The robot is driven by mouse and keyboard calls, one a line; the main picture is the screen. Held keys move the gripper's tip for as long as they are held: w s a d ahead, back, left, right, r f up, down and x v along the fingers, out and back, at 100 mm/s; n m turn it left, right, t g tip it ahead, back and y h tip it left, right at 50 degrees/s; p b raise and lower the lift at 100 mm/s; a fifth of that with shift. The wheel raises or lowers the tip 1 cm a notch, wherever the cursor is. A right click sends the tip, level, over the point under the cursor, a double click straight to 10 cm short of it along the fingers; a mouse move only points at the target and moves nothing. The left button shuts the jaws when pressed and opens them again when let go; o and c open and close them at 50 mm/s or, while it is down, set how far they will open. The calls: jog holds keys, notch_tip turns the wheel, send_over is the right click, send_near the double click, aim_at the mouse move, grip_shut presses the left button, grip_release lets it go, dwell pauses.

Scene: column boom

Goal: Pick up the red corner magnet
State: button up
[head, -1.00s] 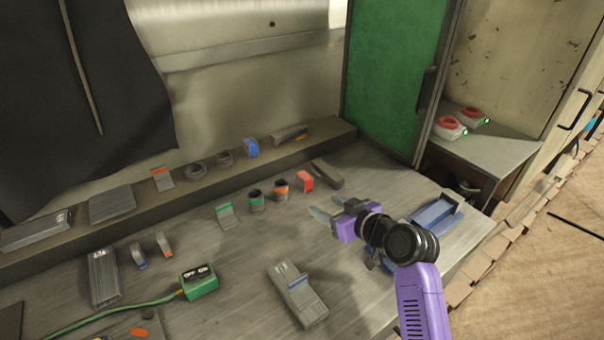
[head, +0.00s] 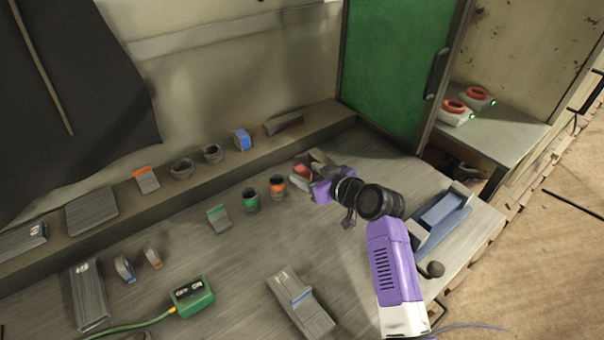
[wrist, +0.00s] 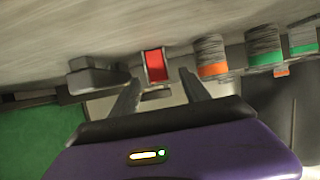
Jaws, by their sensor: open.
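The red corner magnet (head: 301,171) is a small red block with grey sides on the workbench, partly hidden by my gripper in the head view. In the wrist view the red magnet (wrist: 154,66) sits just beyond the fingertips, roughly between them and nearer the left finger. My gripper (head: 308,180) is open, low over the bench and close to the magnet. Its two fingers (wrist: 160,80) show apart in the wrist view with nothing held between them. I cannot tell whether a fingertip touches the magnet.
A blue tray (head: 440,220) lies at the bench's right. The ledge (head: 225,165) behind holds several items.

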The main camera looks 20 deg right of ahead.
jog(key=shift+x, duration=1.5)
jog(key=shift+r, duration=0.1)
grip_shut()
